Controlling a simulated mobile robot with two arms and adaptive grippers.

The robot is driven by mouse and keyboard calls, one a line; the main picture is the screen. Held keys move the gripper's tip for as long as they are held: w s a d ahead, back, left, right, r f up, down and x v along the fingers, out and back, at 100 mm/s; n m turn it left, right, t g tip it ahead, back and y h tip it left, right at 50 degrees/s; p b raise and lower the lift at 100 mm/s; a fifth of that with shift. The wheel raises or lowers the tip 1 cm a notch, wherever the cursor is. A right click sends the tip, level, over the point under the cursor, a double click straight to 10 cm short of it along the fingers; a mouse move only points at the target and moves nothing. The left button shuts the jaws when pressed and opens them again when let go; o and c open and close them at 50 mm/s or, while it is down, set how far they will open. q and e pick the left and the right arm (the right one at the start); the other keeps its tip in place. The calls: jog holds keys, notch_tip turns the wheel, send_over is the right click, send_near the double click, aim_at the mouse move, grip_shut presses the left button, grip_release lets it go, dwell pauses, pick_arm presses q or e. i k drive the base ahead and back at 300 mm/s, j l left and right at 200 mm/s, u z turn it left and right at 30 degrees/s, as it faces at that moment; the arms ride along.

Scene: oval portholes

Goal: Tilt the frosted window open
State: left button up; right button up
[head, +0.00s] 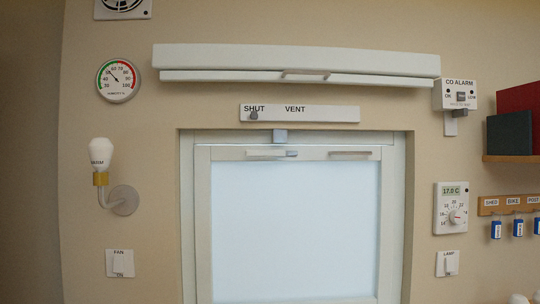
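The frosted window (296,230) fills the lower middle of the head view, in a pale frame (188,220). Its sash (204,240) looks closed against the frame. A second flat pull (350,155) is on the top rail at the right. Above is a plate (320,113) marked SHUT and VENT, with a dark knob (254,116) under SHUT. Neither of my grippers is in view. The window's bottom edge is out of view.
A long white box (295,60) with a flap (230,77) juts out above the window. A lamp (100,155), gauge (119,80) and FAN switch (119,263) are at left. A CO alarm (459,95), thermostat (451,208), shelf (512,158) and key rack (500,204) are at right.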

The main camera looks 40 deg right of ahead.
aim_at(315, 225)
jog(key=z, duration=1.25)
